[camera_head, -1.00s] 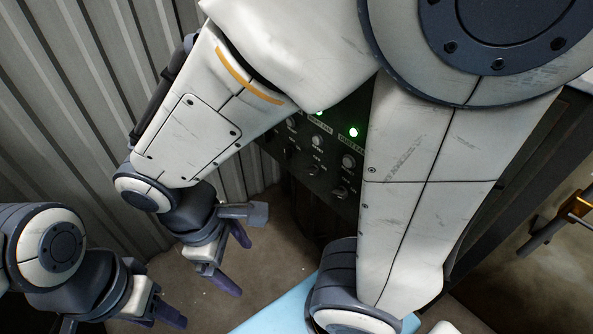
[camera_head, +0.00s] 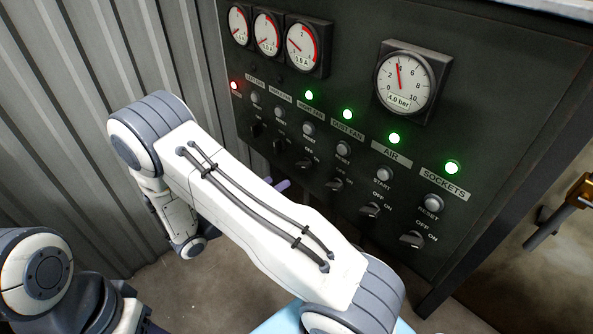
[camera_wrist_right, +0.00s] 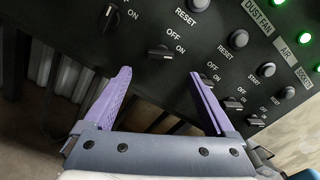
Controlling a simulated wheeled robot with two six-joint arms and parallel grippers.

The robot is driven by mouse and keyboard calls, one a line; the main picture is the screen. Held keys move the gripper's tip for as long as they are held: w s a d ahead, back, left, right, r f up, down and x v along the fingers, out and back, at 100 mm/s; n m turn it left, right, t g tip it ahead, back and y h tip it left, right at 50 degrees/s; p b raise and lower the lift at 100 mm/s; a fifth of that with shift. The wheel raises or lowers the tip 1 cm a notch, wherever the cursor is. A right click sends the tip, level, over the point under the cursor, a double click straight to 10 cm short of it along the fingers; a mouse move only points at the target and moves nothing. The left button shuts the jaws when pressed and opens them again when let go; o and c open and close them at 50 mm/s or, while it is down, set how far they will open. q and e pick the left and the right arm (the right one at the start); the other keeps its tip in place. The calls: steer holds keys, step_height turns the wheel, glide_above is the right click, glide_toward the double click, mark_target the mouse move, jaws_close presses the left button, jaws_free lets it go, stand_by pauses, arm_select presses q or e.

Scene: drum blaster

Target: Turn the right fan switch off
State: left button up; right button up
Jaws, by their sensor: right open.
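The right fan switch (camera_head: 303,163) is a dark knob on the black control panel, under the RIGHT FAN label, whose lamp (camera_head: 309,95) glows green. In the right wrist view this switch (camera_wrist_right: 160,52) shows between and beyond my purple fingertips, apart from them. My right gripper (camera_wrist_right: 158,78) is open and empty in front of the panel's lower part. In the head view my right forearm hides most of it; only a purple finger (camera_head: 281,184) shows. My left gripper (camera_head: 146,326) is at the lower left, mostly cut off by the frame edge.
Close neighbours are the middle fan switch (camera_head: 279,144) and dust fan switch (camera_head: 334,184). Reset buttons, such as the right fan's (camera_head: 309,129), sit above the switches. Gauges (camera_head: 417,82) top the panel. A corrugated wall (camera_head: 60,110) stands left.

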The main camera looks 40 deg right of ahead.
mark_target(301, 167)
steer(key=d, duration=0.8)
steer(key=shift+w+d, duration=0.25)
steer(key=shift+d, duration=0.1)
steer(key=shift+p, duration=0.35)
steer(key=c, duration=1.4)
